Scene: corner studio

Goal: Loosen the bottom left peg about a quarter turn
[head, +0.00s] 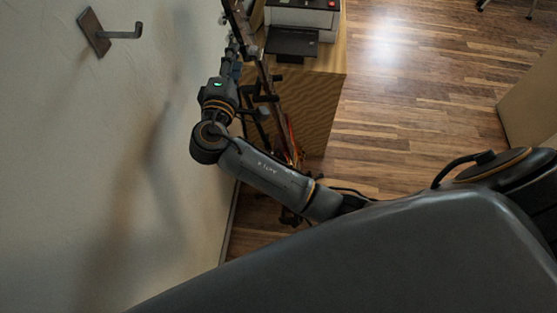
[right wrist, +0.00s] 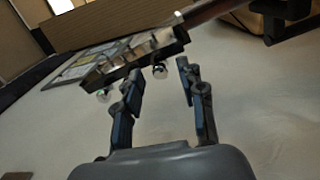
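A dark headstock (right wrist: 130,62) of a stringed instrument shows in the right wrist view, tilted, with its neck (right wrist: 205,12) running to the upper right. One round shiny peg (right wrist: 160,71) sticks out below its edge, and another peg (right wrist: 103,95) is further left. My right gripper (right wrist: 159,67) is open, its fingertips on either side of the nearer peg with visible gaps. Which peg is the bottom left one I cannot tell. In the head view my right gripper (head: 233,50) is small and dark by the wall; its fingers are unclear. My left gripper is not in view.
In the head view a wall hook (head: 105,34) juts from the pale wall at upper left. A printer (head: 298,22) stands on a wooden cabinet (head: 325,88) just right of my right arm.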

